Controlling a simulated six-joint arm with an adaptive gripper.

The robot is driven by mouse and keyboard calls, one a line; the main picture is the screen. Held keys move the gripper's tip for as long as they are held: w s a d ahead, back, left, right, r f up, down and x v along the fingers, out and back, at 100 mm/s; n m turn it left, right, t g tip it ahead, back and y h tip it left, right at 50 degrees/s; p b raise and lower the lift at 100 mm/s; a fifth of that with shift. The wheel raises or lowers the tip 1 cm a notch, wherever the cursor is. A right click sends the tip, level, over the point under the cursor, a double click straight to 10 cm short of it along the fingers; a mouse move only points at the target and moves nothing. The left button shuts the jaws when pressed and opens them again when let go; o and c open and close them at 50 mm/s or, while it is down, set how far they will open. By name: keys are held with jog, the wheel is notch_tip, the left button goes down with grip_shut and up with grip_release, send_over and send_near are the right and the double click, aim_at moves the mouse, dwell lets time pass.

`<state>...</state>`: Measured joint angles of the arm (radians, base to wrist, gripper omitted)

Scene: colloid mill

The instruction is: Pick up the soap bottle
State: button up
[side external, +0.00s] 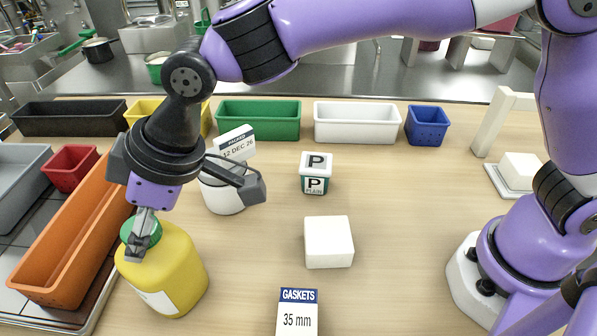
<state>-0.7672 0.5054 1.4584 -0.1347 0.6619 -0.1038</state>
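A yellow bottle (172,270) with a green cap and a white label stands upright on the table at the lower left; it appears to be the soap bottle. My gripper (139,240) points down over the bottle's top. One grey finger shows in front of the green cap (154,233). The other finger is hidden, so I cannot tell whether the fingers are apart or closed on the cap.
An orange bin (62,235) stands close left of the bottle. A white cylindrical container (222,197) stands behind it. To the right are a white block (328,242), a "P" box (316,174) and a gaskets card (297,313). Bins line the back.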

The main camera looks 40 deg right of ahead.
grip_shut()
jog(key=shift+r, duration=0.1)
